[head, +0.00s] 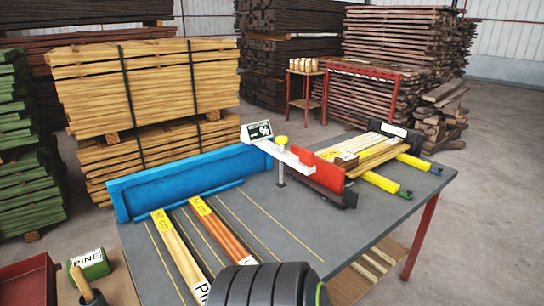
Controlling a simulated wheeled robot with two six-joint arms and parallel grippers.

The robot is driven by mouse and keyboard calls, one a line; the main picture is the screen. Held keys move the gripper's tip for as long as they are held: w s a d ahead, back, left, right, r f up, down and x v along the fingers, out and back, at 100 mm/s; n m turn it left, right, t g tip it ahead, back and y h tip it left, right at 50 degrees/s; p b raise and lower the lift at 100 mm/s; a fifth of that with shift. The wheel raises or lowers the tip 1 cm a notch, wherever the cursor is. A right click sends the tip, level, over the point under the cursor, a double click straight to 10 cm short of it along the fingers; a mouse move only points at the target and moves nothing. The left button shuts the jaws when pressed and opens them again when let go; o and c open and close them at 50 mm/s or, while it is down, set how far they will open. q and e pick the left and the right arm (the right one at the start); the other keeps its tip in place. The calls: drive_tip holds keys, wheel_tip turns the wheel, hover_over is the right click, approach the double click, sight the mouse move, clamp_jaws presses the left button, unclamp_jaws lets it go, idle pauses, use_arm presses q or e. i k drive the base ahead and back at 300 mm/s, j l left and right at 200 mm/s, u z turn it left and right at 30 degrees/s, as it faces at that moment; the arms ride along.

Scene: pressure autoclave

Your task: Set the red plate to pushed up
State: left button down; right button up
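The red plate (318,172) stands on edge on the grey table (275,220), right of the middle. It leans a little, and a dark strip runs along its lower edge with a black piece at its right end. A white bar (286,155) on a post with a yellow knob (281,140) reaches towards the red plate's left end; I cannot tell whether they touch. A long blue plate (185,181) stands along the table's back left edge. Neither of my grippers shows in the head view.
Light planks (372,153) lie right of the red plate, beside yellow bars (381,182). Labelled strips (178,254) lie at the left front. A dark ribbed shape covers the front edge.

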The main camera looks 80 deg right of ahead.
sight(328, 180)
drive_tip(key=z, duration=3.05)
